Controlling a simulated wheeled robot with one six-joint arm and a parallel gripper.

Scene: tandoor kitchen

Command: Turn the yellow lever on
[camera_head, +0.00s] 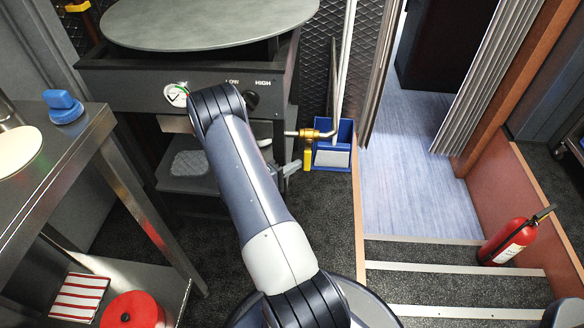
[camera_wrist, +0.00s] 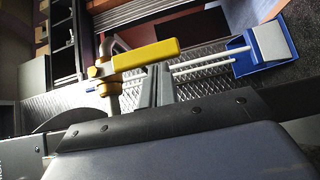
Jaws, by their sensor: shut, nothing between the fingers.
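The yellow lever (camera_head: 307,158) hangs down from a brass valve (camera_head: 308,133) on a pipe at the right side of the black griddle unit. In the wrist view the lever (camera_wrist: 145,55) is large, reaching rightward from its pivot. My gripper (camera_head: 293,168) is just left of the lever in the head view, partly hidden behind my arm. In the wrist view its grey fingers (camera_wrist: 157,82) are together and empty, just below the lever. I cannot tell whether they touch it.
The griddle unit (camera_head: 120,78) has a round plate on top and LOW/HIGH controls. A blue dustpan (camera_head: 344,130) with a pale handle stands right behind the lever. A steel table (camera_head: 75,150) is at left. Steps (camera_head: 430,285) and a red fire extinguisher (camera_head: 508,240) are at right.

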